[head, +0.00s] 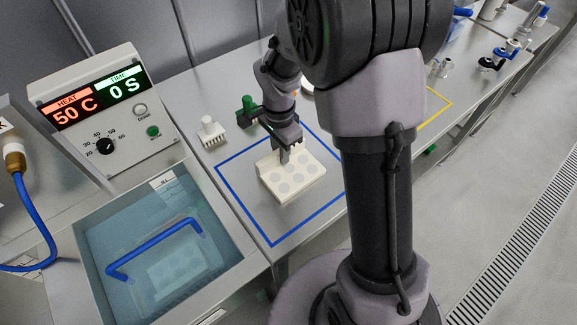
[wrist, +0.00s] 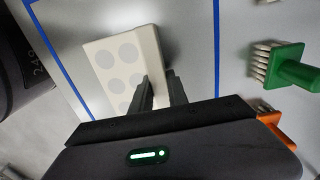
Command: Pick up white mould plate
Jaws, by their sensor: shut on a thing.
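The white mould plate (head: 292,179) is a pale block with several round grey marks on its top. It lies inside the blue outlined square on the steel table. My gripper (head: 285,156) reaches down to its far edge and is shut on that edge. In the wrist view the plate (wrist: 108,57) extends up and left from my fingers (wrist: 159,92), which grip its side. The fingers hide part of the plate's edge. I cannot tell whether the plate is clear of the table.
A water bath (head: 95,259) with a blue handle stands at the left, below a control box (head: 98,103) reading 50 C and 0 S. A white pronged tool (head: 211,133) and a green pronged tool (wrist: 290,66) stand near the square. A yellow outline (head: 437,103) lies farther right.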

